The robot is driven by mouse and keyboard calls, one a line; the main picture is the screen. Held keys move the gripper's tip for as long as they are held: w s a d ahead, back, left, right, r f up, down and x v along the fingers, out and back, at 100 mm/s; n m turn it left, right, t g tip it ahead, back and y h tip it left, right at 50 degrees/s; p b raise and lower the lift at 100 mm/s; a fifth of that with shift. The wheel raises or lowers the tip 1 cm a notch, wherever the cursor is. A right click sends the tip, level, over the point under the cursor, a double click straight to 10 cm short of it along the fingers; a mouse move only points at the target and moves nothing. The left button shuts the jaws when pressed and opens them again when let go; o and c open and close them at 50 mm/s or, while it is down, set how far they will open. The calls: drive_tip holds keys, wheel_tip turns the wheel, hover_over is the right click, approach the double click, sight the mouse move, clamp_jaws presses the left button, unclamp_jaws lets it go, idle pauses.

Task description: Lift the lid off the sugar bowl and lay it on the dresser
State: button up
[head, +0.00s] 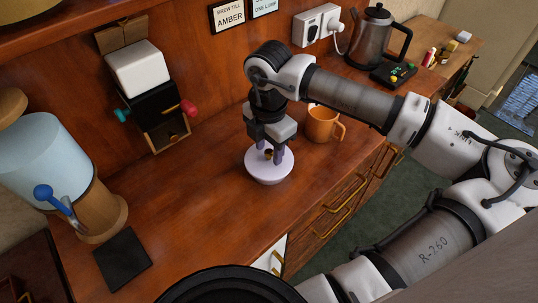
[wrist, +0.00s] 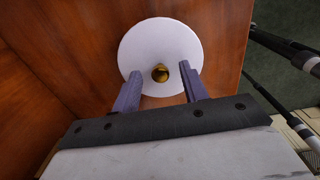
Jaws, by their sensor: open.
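The sugar bowl (head: 269,177) is pale and stands on the wooden dresser top (head: 210,222). Its flat white lid (wrist: 145,48) is on top, with a small brass knob (wrist: 160,73) in the middle. The knob also shows in the head view, partly hidden by my fingers. My gripper (head: 270,156) points down over the lid. In the wrist view my open gripper (wrist: 160,77) has one purple finger on each side of the knob, with a gap on both sides. I cannot tell whether the fingertips touch the lid.
An orange mug (head: 322,124) stands close behind and right of the bowl. A dark square mat (head: 122,260) and a water dispenser (head: 45,160) are at left. A kettle (head: 370,38) is at the back right. The dresser top left of the bowl is clear. Its front edge is at right.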

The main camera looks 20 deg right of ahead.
clamp_jaws()
drive_tip(key=shift+r, duration=0.1)
